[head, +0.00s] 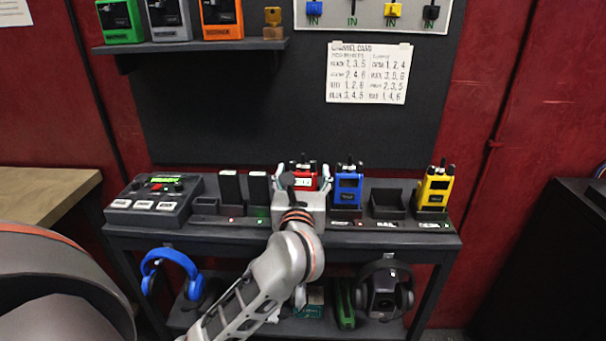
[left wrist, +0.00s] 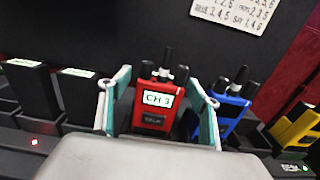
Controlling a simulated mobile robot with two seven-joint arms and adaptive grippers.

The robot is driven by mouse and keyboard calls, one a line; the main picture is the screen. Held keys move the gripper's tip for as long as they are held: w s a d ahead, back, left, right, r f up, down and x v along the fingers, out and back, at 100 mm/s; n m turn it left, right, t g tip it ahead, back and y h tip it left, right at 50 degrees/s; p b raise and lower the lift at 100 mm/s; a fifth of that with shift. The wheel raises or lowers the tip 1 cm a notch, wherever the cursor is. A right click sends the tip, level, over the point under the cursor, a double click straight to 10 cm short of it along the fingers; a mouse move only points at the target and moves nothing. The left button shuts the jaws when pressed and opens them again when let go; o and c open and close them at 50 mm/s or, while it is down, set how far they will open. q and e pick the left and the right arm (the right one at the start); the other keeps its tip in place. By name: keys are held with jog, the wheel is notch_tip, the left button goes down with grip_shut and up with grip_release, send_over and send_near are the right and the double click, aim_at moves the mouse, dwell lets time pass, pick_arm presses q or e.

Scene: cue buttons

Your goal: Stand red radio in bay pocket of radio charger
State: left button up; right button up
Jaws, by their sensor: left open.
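The red radio (head: 304,182) stands upright at the charger row, with its screen reading CH 3 in the left wrist view (left wrist: 156,100). My left gripper (head: 304,172) is open, with one finger on each side of the red radio; a small gap shows on the left side in the left wrist view (left wrist: 158,80). The radio's base is hidden behind the gripper's body, so I cannot tell how it sits in its pocket. The radio charger (head: 240,222) is a dark row of pockets on the table, with small lights along its front. My right gripper is not in view.
A blue radio (head: 348,188) stands just right of the red one, and a yellow radio (head: 435,188) farther right. An empty pocket (head: 387,207) lies between them. Black packs (head: 230,186) stand to the left, beside a button console (head: 153,198). A shelf (head: 190,46) hangs above.

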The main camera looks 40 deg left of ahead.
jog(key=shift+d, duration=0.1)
pick_arm(q)
jog(key=v, duration=1.2)
jog(key=s+d+r+m+t+h+p, duration=0.1)
jog(key=s+d+r+m+t+p, duration=0.2)
jog(key=m+t, duration=0.85)
jog(key=d+f+m+g+h, duration=0.3)
jog(key=d+f+m+h, duration=0.25)
jog(key=m, duration=0.55)
jog(key=d+f+m+g+h, duration=0.3)
jog(key=d+f+m+h, duration=0.3)
jog(key=m, duration=0.6)
jog(key=s+a+f+m+g, duration=0.1)
jog(key=s+f+m+g, duration=0.2)
jog(key=f, duration=0.7)
jog(key=s+a+f+m+g, duration=0.1)
jog(key=s+f+m+g, duration=0.3)
jog(key=f, duration=0.6)
jog(key=s+a+f+m+g, duration=0.1)
jog(key=s+f+m+g, duration=0.2)
jog(key=f, duration=0.7)
jog(key=shift+s+a+m+y, duration=0.35)
jog(key=shift+s+a+m, duration=0.05)
jog(key=shift+s+m, duration=0.7)
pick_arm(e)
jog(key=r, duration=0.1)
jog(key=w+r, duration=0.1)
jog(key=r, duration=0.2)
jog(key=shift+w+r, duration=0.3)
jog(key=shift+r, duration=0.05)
